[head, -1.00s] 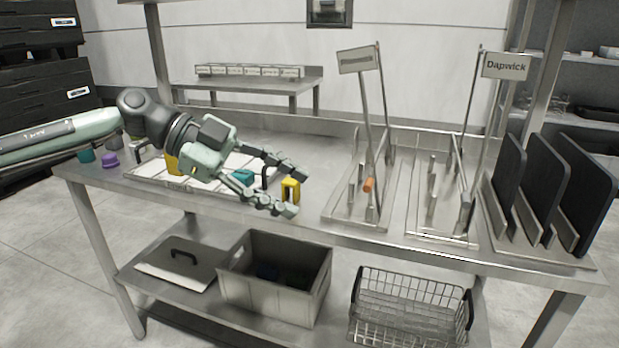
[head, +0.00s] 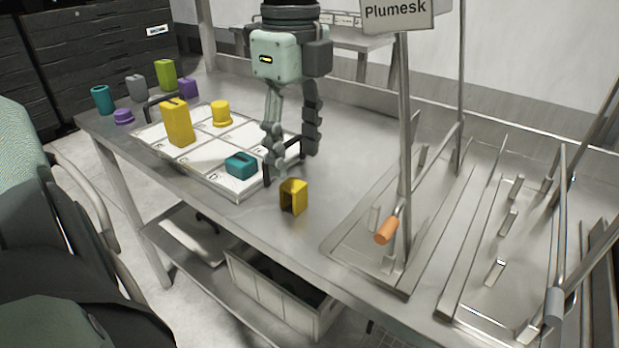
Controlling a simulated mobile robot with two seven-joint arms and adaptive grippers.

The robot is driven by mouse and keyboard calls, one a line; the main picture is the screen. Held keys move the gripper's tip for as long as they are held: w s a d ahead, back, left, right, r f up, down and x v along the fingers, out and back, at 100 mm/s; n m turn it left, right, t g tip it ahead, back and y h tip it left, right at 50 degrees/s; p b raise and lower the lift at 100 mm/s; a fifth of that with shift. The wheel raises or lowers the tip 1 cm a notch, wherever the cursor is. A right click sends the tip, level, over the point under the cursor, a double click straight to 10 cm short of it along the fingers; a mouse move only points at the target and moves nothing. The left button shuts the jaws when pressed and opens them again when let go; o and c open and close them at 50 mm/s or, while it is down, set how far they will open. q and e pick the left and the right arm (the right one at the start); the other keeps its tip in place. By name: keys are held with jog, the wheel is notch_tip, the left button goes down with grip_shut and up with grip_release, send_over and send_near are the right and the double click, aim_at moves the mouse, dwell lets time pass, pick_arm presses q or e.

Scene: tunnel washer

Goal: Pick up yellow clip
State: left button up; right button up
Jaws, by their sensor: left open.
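The yellow clip (head: 293,196) is a small U-shaped piece standing on the steel table (head: 330,145), just right of a white sectioned tray (head: 235,195). My left gripper (head: 293,160) points down above and behind the clip, its two fingers apart with nothing between them. The fingers are near the tray's right edge and its black handle. Other yellow pieces stand on the tray: a tall block (head: 177,123) and a round cap (head: 221,113). My right gripper is not in view.
A teal block (head: 241,165) lies on the tray. Several coloured pieces stand at the table's left end, including a green one (head: 165,75). A metal rack signed Plumesk (head: 397,12) with an orange handle (head: 387,230) stands to the right. A grey bin (head: 285,290) is below.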

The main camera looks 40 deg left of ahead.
aim_at(292, 183)
pick_arm(q)
jog(key=f, duration=0.6)
jog(key=shift+s+a+f+p, duration=0.1)
jog(key=shift+a+f+p, duration=0.15)
jog(key=shift+p, duration=0.05)
jog(key=shift+f, duration=0.15)
jog(key=shift+c, duration=0.8)
jog(key=c, duration=0.9)
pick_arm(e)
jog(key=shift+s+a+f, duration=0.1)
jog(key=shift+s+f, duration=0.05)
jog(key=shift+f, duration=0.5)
pick_arm(q)
jog(key=shift+o, duration=0.2)
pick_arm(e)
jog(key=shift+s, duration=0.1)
